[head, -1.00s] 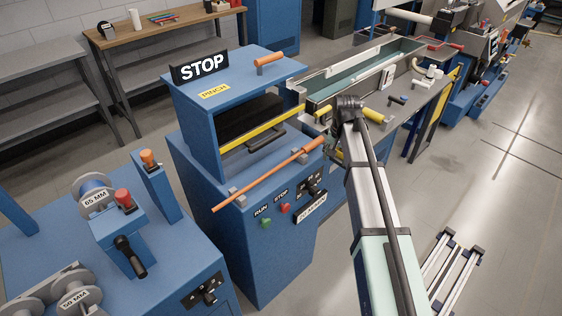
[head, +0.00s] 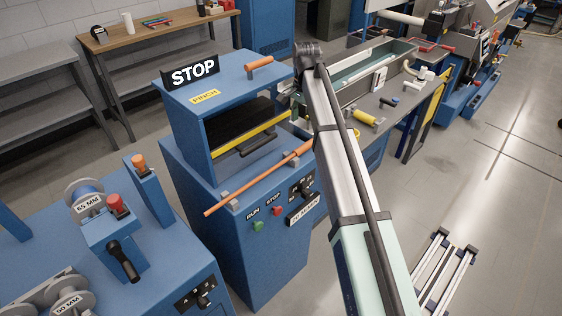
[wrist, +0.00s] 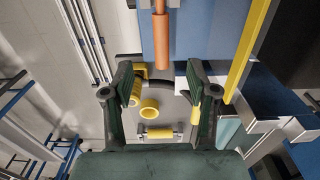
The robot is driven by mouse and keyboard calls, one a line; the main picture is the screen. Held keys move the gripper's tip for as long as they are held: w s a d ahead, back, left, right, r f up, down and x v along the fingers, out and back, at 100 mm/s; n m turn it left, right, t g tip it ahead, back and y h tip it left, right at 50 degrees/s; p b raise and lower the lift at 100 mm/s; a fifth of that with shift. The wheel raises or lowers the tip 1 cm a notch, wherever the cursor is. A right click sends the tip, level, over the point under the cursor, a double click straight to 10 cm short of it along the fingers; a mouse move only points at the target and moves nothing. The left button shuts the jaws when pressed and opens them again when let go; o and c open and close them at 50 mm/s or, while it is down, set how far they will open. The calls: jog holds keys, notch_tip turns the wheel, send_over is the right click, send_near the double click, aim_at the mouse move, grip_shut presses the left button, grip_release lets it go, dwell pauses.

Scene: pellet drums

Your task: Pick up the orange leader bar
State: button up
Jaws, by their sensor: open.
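The orange leader bar (head: 262,177) is a long thin rod lying slanted across grey brackets on the front ledge of the blue pinch machine (head: 228,109). Its right end is hidden behind my arm in the head view. In the wrist view the bar (wrist: 161,40) comes down from the top centre and ends in a thicker orange grip. My gripper (wrist: 160,76) is open and empty, with the bar's end lying in the picture between its two fingertips; I cannot tell the height between them. My gripper is hidden behind my arm in the head view.
A yellow guard bar (head: 262,133) runs along the machine's opening, close beside the leader bar. A yellow roller (head: 369,117) lies on the grey bench to the right. A blue spool stand (head: 110,245) stands at the left. Open floor lies at the right.

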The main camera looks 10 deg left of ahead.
jog(key=p, duration=0.2)
send_over(300, 148)
notch_tip(300, 148, down, 7)
jog(key=shift+w+d+f, duration=0.1)
jog(key=shift+f, duration=0.05)
jog(key=shift+f+p, duration=1.1)
jog(key=shift+f, duration=1.5)
grip_shut()
